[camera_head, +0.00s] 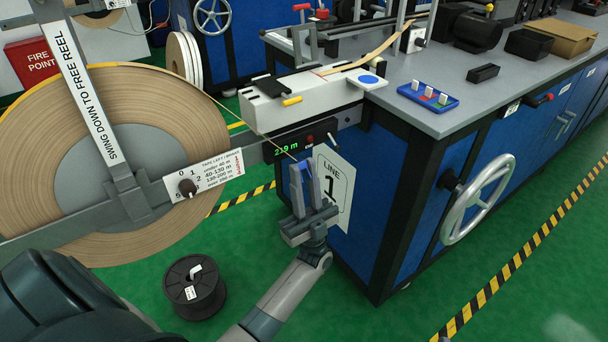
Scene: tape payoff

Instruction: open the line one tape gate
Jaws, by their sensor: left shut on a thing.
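My left gripper (303,180) points up in front of the LINE 1 sign (339,190). Its fingers are close together on what looks like the free end of the thin tan tape (284,151). The tape runs from there up and left to the large tan reel (190,105). Above the gripper, at the bench's front-left corner, sits a white block (318,95). It carries a black plate and a short yellow handle (292,101), which looks like the line one tape gate. I cannot tell whether it is open. My right gripper is not in view.
A metal arm marked SWING DOWN TO FREE REEL (88,90) crosses the reel. A blue tray (428,96) lies on the bench. A handwheel (478,198) juts from its front. A black spool (194,287) stands on the floor.

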